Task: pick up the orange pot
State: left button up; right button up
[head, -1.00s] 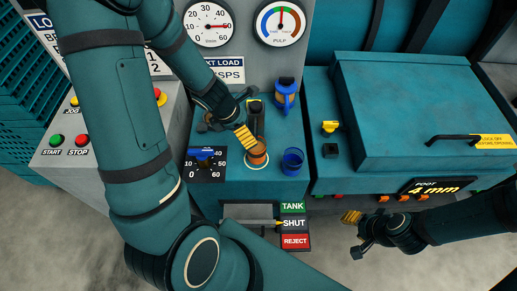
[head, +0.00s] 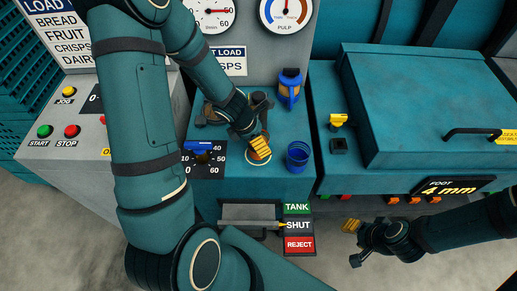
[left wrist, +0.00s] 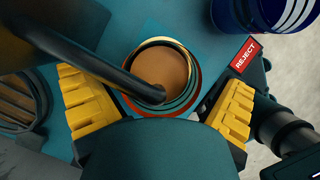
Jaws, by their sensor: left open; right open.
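The orange pot (head: 257,157) stands on the teal machine top and is mostly hidden behind my left gripper (head: 259,145) in the head view. In the left wrist view the pot (left wrist: 175,72) is seen from above, with a pale gold rim, dark bands and a brown-orange inside. My left gripper (left wrist: 160,108) is open, its yellow fingers spread on the left and right near the pot's lower side. I cannot tell whether they touch it. My right gripper (head: 351,226) is open and empty, in front of the machine at the right, away from the pot.
A dark curved pipe (left wrist: 95,65) reaches over the pot. A blue cup (head: 297,157) stands just right of it, and a blue-and-orange container (head: 290,88) stands behind. A dial plate with a blue handle (head: 203,146) is at the left. A large teal lidded box (head: 430,100) fills the right.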

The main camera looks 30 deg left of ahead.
pick_arm(q)
jog(key=c, duration=1.3)
